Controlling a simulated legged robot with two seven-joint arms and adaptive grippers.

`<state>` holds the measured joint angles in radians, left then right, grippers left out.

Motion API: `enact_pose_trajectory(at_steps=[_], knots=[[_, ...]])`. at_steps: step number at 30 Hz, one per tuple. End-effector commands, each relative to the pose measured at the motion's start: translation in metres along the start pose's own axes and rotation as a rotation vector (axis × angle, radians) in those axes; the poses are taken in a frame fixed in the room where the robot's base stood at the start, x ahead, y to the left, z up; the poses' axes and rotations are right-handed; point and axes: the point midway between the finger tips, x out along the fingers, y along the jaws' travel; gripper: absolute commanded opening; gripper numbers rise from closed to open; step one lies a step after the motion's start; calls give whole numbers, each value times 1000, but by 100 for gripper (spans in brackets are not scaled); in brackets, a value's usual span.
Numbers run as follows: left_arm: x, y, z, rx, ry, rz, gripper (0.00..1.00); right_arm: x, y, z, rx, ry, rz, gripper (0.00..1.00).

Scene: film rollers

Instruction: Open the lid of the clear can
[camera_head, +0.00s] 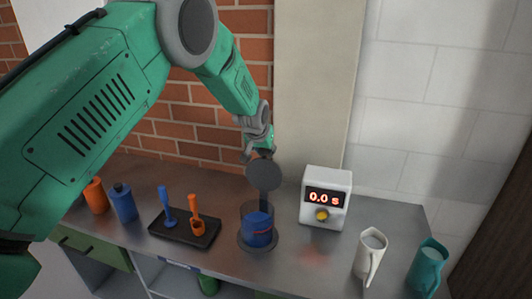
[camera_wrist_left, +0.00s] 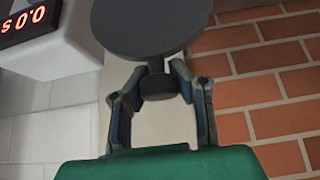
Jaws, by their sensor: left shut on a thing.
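The clear can (camera_head: 245,221) stands on the metal counter, with a blue roll inside. The dark round lid (camera_head: 263,176) is above the can, apart from its rim and tilted so its flat face shows. My left gripper (camera_head: 261,152) is above and behind the lid, shut on its knob. In the left wrist view the lid (camera_wrist_left: 150,25) fills the top, and the gripper's fingers (camera_wrist_left: 158,88) hold the short dark knob between them. My right gripper is in neither view.
A white timer (camera_head: 327,181) reading 0.0 s stands right of the can. White (camera_head: 370,256) and teal (camera_head: 428,268) jugs stand at the right.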

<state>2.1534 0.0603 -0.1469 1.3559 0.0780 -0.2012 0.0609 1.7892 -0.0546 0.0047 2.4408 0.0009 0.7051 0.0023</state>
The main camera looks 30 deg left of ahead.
Motion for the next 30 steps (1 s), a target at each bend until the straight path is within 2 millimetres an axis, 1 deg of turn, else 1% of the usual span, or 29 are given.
enact_pose_trajectory(at_steps=[1,6,7,8,9,17,20,23,26,30], knots=[[-5,-1,-11,-1,24,0,0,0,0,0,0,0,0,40],[-5,-1,-11,-1,24,0,0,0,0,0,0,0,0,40],[-5,-1,-11,-1,24,0,24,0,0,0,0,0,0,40],[-5,-1,-10,-1,23,0,34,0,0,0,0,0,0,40],[-4,-1,-10,-1,21,0,47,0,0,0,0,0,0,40],[-1,0,-6,0,11,0,47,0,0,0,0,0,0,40],[-3,0,-5,0,9,0,47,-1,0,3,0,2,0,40],[-13,0,-6,0,10,0,47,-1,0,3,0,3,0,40],[-31,0,-5,0,11,1,47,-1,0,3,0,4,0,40],[-62,0,-5,0,13,1,47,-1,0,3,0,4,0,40]])
